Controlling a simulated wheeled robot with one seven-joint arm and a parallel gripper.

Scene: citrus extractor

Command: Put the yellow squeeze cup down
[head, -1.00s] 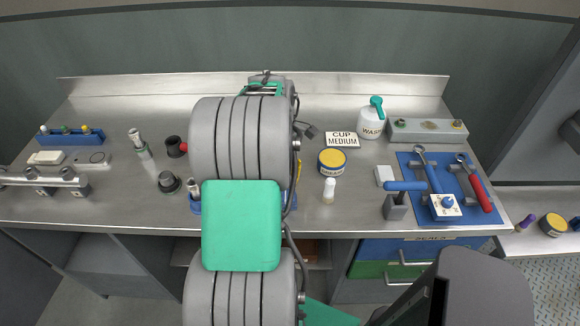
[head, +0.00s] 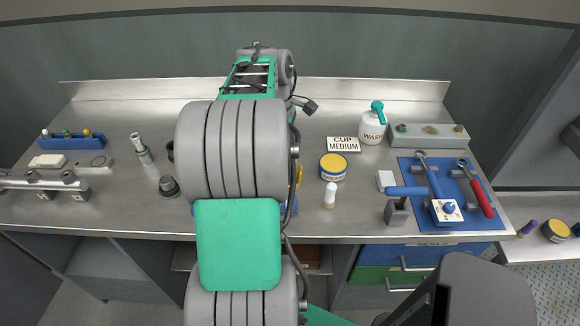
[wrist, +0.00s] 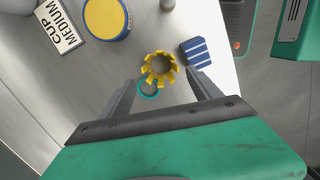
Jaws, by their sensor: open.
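The yellow squeeze cup (wrist: 160,68), with a notched rim, shows in the wrist view just past my fingertips. It appears to stand on the bench, though its base is hidden from this angle. My gripper (wrist: 161,78) is open, with one finger on each side of the cup and a visible gap to each. A small teal ring (wrist: 148,90) lies beside the cup, near the left finger. In the head view my arm hides the gripper and most of the area around the cup.
A blue striped block (wrist: 197,52) stands close to the cup's right. A yellow-lidded tub (head: 333,167) and the CUP MEDIUM sign (head: 343,144) are nearby. A wash bottle (head: 372,125) and a blue tool mat (head: 460,215) lie further right.

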